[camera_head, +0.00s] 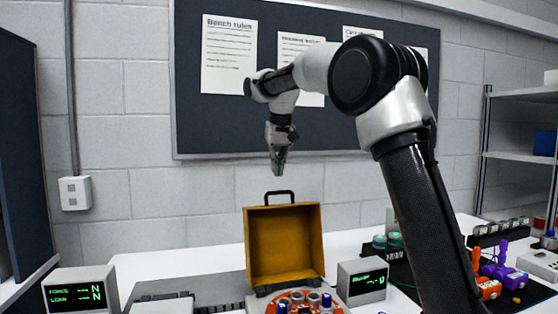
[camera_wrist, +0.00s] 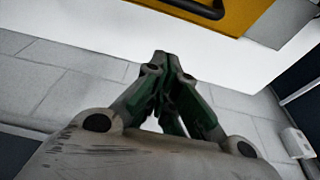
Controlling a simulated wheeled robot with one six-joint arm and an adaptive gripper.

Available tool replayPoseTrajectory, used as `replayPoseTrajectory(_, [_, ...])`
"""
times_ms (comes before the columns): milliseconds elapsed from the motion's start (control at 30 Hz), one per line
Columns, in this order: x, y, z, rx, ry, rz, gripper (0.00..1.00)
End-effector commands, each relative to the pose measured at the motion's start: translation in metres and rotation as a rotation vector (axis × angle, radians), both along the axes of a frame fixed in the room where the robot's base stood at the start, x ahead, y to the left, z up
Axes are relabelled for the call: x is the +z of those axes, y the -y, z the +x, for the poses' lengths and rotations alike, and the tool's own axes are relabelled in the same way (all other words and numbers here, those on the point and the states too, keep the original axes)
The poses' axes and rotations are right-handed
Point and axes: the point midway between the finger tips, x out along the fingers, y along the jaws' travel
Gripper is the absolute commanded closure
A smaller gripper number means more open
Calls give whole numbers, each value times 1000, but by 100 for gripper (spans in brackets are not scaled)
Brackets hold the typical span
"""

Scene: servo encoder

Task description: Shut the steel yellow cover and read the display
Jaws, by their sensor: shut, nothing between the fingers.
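The yellow cover (camera_head: 284,244) stands open and upright on the bench in the head view, its hollow inside facing me and a black handle (camera_head: 280,194) on its top edge. Part of it shows at the top of the wrist view (camera_wrist: 245,12), with the dark handle (camera_wrist: 200,8). A small display (camera_head: 363,281) stands right of the cover; its green reading is too small to read surely. Another display (camera_head: 81,293) at far left shows "FORCE -- N" and "LOAD -- N". My gripper (camera_head: 278,170) is above the cover, apart from it, pointing down; its fingertips (camera_wrist: 164,58) are together and empty.
A round fixture (camera_head: 345,307) with red and blue parts sits before the cover, cut off below. Teal-topped jars (camera_head: 394,241), orange and purple parts (camera_head: 488,287) and a rack (camera_head: 500,232) stand right. The wall board (camera_head: 225,120) is behind my arm. White bench (camera_head: 200,263) shows left of the cover.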

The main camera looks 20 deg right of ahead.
Motion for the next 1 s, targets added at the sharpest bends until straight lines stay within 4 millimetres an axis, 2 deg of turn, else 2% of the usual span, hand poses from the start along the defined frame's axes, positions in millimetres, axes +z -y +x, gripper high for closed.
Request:
replayPoseTrajectory(33, [-12,0,2,0,-4,-1,100])
replayPoseTrajectory(233, [-51,0,13,0,-2,-1,100])
replayPoseTrajectory(333, [-47,0,-4,1,2,1,100])
replayPoseTrajectory(500, [-47,0,-21,1,1,1,100])
replayPoseTrajectory(1000, [-46,-1,-27,0,4,0,100])
